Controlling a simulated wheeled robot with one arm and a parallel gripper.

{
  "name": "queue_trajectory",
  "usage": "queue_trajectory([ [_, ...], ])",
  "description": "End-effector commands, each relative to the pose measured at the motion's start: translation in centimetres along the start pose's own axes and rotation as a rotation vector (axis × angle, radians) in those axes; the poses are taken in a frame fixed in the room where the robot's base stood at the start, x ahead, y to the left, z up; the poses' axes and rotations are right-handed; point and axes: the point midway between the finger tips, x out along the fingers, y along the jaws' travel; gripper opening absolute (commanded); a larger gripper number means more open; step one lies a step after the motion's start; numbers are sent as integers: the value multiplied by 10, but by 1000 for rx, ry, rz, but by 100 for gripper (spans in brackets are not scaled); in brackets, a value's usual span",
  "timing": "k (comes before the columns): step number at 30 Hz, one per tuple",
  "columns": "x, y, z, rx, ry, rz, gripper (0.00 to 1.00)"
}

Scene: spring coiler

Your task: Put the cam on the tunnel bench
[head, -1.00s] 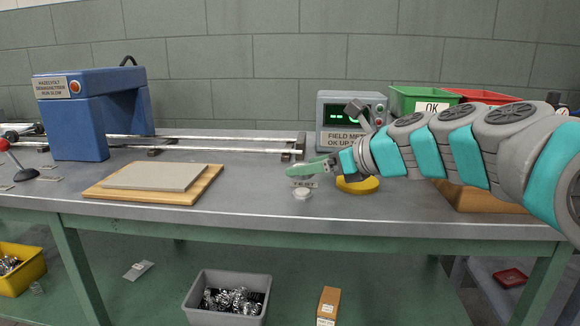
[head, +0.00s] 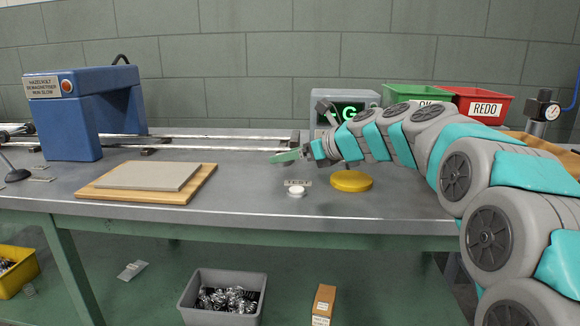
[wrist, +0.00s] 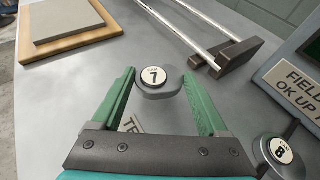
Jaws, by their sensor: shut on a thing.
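A dark grey cam with a white disc marked 7 (wrist: 157,82) sits between the fingertips of my gripper (wrist: 157,90) in the wrist view. The green fingers are shut on it. In the head view my gripper (head: 285,156) is over the middle of the grey bench (head: 240,212), in front of the rails; the cam cannot be made out there. I cannot tell whether the cam touches the bench top. A blue tunnel (head: 70,115) labelled as a demagnetiser stands over the rails at the left.
A second dark part marked 8 (wrist: 282,150) is right of my gripper. The rails (head: 225,142) end near the field meter (head: 350,97). A board with a grey plate (head: 150,176), a TEST button (head: 297,191) and a yellow disc (head: 351,180) are on the bench. Green (head: 415,93) and red (head: 480,104) bins stand behind.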

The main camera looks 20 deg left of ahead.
Motion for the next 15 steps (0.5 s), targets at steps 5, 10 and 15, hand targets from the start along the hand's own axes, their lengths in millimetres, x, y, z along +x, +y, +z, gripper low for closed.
queue_trajectory([
  [5, 9, 1, -24, 4, 1, 2, 9],
  [10, 10, 0, -25, 0, 0, 1, 9],
  [15, 10, 1, -26, 0, 1, 1, 78],
])
